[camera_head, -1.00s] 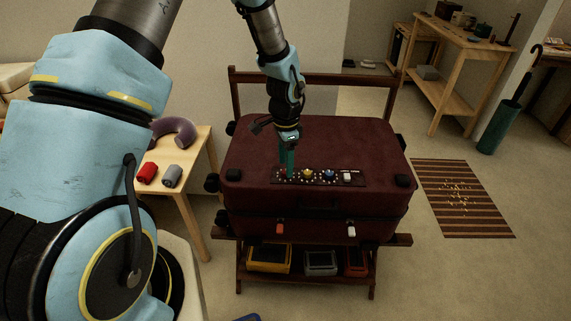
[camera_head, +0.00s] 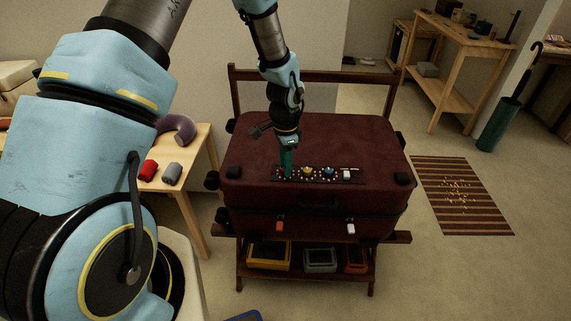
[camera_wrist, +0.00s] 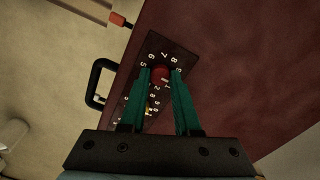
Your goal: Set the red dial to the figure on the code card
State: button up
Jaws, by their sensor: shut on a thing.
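The maroon suitcase (camera_head: 320,140) lies flat on a wooden stand. A dark lock panel (camera_head: 335,174) on its top carries a red dial, a yellow dial (camera_head: 308,172), a blue dial (camera_head: 328,172) and a white piece (camera_head: 347,174). My gripper (camera_head: 286,172) reaches down to the panel's left end. In the wrist view its green fingers (camera_wrist: 166,80) are shut on the red dial (camera_wrist: 160,73), with white figures around it. The finger tips partly cover the dial, and I cannot tell which figure it points to. I cannot make out a code card's figure.
A red latch (camera_head: 280,226) and a white latch (camera_head: 350,229) are on the suitcase front. Yellow, grey and red bins (camera_head: 355,261) stand on the shelf below. A side table (camera_head: 190,185) at left holds red and grey rolls. A striped mat (camera_head: 462,195) lies on the right floor.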

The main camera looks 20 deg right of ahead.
jog(key=shift+n, duration=0.4)
grip_shut()
jog(key=shift+f+n+b, duration=0.1)
jog(key=shift+n+b, duration=0.65)
jog(key=shift+n, duration=0.45)
jog(key=shift+n+b, duration=0.55)
jog(key=shift+n, duration=1.35)
jog(key=o, duration=0.9)
grip_release()
jog(key=shift+o, duration=0.2)
notch_tip(320, 180, up, 11)
jog(key=b, duration=0.2)
